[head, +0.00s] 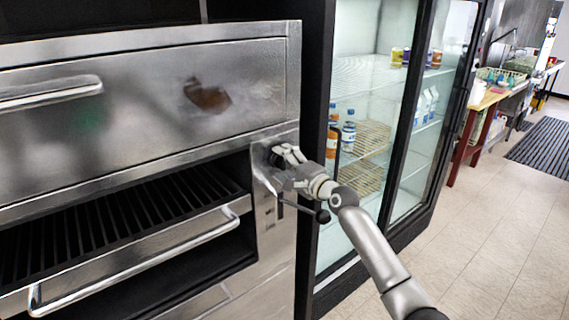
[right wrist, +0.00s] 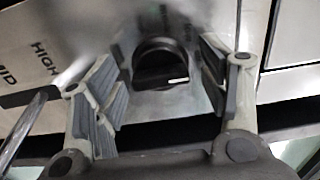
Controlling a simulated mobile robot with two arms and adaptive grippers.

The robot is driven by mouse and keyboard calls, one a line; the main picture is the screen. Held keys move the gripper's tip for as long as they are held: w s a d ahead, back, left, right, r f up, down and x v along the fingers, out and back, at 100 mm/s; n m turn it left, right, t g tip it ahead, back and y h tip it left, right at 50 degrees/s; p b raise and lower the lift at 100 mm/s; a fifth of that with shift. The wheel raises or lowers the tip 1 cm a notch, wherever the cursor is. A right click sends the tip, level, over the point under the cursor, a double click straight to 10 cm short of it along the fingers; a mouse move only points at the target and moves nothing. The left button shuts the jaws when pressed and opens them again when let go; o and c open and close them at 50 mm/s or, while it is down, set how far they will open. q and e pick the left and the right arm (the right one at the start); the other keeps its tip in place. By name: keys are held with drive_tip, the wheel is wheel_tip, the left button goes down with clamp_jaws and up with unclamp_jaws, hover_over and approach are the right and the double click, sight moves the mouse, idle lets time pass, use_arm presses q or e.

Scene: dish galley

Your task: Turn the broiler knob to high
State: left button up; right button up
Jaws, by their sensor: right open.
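The broiler knob (right wrist: 162,62) is a round black knob with a white pointer line, on the steel front panel in the right wrist view. The words HIGH and MID are printed on the panel to its left. My right gripper (right wrist: 160,85) is open, with one finger on each side of the knob and visible gaps between. In the head view my right gripper (head: 280,160) is up against the broiler's (head: 275,215) right-hand panel and hides the knob. My left gripper is not in view.
A black lever with a ball end (head: 322,216) sticks out below my right gripper. A pull-out rack with a bar handle (head: 140,265) is at the left. A glass-door fridge (head: 365,130) stands close at the right. Tiled floor (head: 500,220) is clear beyond.

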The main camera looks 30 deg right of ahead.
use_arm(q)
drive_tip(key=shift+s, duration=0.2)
use_arm(e)
drive_tip(key=shift+c, duration=0.2)
drive_tip(key=shift+c, duration=1.4)
drive_tip(key=c, duration=0.8)
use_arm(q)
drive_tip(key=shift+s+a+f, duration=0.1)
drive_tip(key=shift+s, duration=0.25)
use_arm(e)
drive_tip(key=shift+o, duration=0.2)
